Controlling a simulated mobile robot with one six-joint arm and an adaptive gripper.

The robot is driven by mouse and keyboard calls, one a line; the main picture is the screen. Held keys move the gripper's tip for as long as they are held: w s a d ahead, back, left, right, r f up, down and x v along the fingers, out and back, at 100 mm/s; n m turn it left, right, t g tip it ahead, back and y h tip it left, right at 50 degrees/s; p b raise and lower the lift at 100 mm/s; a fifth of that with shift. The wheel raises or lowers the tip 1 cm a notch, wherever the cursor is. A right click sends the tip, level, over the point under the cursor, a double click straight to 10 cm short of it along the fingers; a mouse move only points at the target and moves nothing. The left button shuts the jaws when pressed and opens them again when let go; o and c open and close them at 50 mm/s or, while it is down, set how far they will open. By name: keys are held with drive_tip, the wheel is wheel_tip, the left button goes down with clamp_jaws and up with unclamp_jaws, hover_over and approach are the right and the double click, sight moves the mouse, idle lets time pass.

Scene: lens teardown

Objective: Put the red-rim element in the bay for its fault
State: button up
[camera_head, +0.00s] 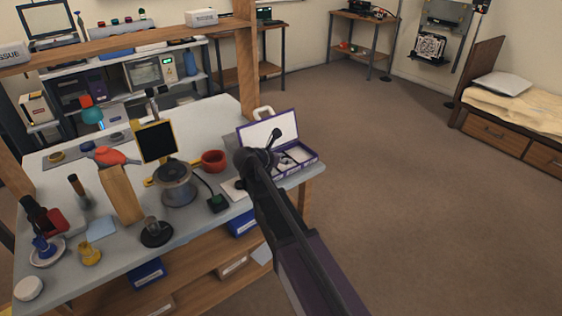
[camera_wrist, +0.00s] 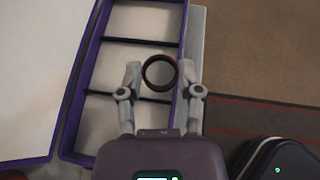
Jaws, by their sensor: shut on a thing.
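The red-rim element (camera_wrist: 145,74) shows in the wrist view as a dark reddish ring with a clear middle. My gripper (camera_wrist: 160,74) is shut on it, with one finger on each side. The element appears over the purple case (camera_wrist: 183,25), in front of its middle compartment and close to its right wall. Its height above the case is hard to tell. In the head view my gripper (camera_head: 262,152) is at the open purple case (camera_head: 305,162), and my arm hides part of the case. The element cannot be made out there. I cannot read any bay labels.
The case's white-lined lid (camera_head: 265,131) stands open at the back. A red bowl (camera_head: 213,160), a round metal pot-like item (camera_head: 177,186) and a dark screen on a yellow stand (camera_head: 157,141) are left of my gripper. Open floor lies right of the workbench (camera_head: 222,125).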

sight(281, 165)
drive_tip(key=w, duration=0.4)
drive_tip(key=shift+w+a+f, duration=0.25)
drive_tip(key=shift+w, duration=0.15)
drive_tip(key=shift+f+b, duration=1.8)
drive_tip(key=shift+b, duration=0.15)
drive_tip(key=shift+f, duration=0.15)
drive_tip(key=o, duration=0.9)
drive_tip(key=shift+r, duration=0.25)
